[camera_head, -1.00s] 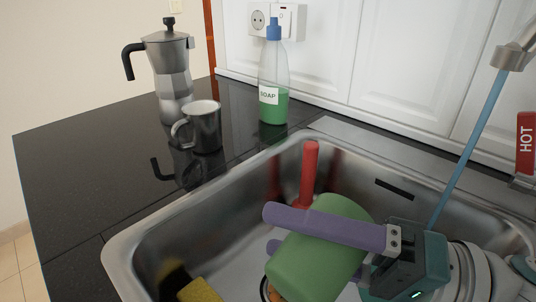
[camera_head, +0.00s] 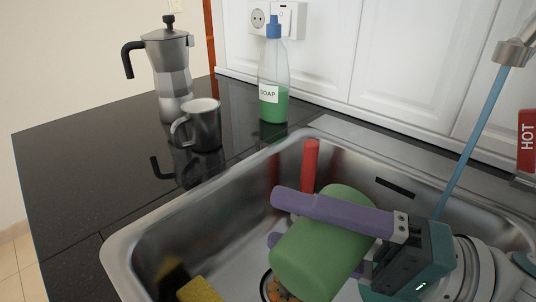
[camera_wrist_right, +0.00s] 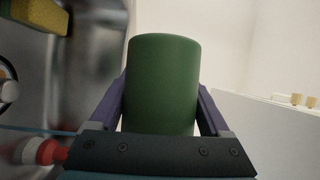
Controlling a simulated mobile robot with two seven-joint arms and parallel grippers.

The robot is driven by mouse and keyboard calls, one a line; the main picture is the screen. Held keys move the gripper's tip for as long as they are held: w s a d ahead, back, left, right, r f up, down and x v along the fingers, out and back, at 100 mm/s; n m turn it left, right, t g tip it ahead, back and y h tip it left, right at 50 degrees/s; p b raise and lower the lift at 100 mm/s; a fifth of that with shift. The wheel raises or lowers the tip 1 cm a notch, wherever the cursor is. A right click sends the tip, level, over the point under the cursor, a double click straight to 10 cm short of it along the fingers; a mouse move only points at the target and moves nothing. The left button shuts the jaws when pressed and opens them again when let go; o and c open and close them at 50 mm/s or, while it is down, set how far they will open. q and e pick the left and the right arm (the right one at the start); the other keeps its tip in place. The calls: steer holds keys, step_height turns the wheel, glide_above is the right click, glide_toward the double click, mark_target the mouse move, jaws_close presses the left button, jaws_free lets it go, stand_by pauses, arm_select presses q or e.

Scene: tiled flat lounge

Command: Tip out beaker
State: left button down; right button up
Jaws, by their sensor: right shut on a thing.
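The green beaker (camera_head: 325,250) is tilted inside the sink, low over its basin. My right gripper (camera_head: 273,219) is shut on it, with one purple finger across its near upper side and the other mostly hidden behind it. In the right wrist view the beaker (camera_wrist_right: 162,85) sits between both fingers. Its mouth and inside are not visible. Small brown-orange pieces (camera_head: 277,290) show at the dark-ringed drain, just below the beaker's lower left end. My left gripper is not in view.
The steel sink (camera_head: 160,222) holds a red upright handle (camera_head: 310,165) and a yellow sponge (camera_head: 200,290). A blue stream (camera_head: 470,140) hangs under the tap (camera_head: 513,52). A steel mug (camera_head: 203,126), moka pot (camera_head: 172,75) and soap bottle (camera_head: 273,85) stand on the black counter.

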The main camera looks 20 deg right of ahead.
steer(key=shift+d+r+m, duration=0.1)
steer(key=shift+r+m, duration=0.05)
steer(key=shift+m, duration=0.25)
